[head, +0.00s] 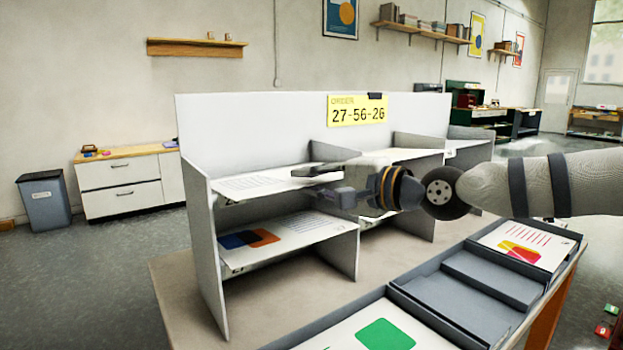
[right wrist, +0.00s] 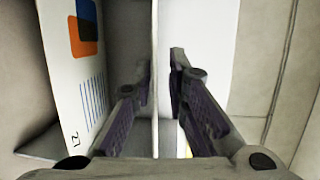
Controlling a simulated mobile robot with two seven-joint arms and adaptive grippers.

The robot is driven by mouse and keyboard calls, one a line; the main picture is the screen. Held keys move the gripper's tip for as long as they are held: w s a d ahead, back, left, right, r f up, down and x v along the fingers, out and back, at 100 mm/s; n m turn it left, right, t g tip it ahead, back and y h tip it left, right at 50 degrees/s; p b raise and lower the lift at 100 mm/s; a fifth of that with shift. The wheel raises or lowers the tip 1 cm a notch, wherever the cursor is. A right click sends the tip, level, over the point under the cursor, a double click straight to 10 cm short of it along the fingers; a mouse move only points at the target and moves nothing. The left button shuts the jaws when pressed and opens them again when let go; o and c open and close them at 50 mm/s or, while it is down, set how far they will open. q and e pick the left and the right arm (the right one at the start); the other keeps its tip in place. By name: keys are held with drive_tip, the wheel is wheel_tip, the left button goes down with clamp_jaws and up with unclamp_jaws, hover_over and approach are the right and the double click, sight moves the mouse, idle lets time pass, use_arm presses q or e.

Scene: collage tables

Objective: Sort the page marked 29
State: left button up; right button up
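No number 29 is readable in either view. My right gripper (head: 318,180) is at the right front of the upper left bay of the white sorting rack (head: 206,250). A page with lines of text (head: 262,183) lies in that bay. In the right wrist view my right gripper (right wrist: 162,62) has its fingers apart, on either side of a thin edge (right wrist: 155,30). I cannot tell whether that edge is a page or a shelf board. A page marked 27 (right wrist: 72,80), with blue and orange shapes, lies in the lower left bay (head: 310,228). My left gripper is not in view.
A yellow order card (head: 357,111) reading 27-56-26 is on the rack's back panel. Grey trays (head: 455,302) line the table front; one holds a green-shape page (head: 385,334), another a red-and-yellow page (head: 525,246). A tray section between them is empty.

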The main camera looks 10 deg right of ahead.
drive_tip(key=shift+o, duration=0.2)
drive_tip(key=v, duration=1.2)
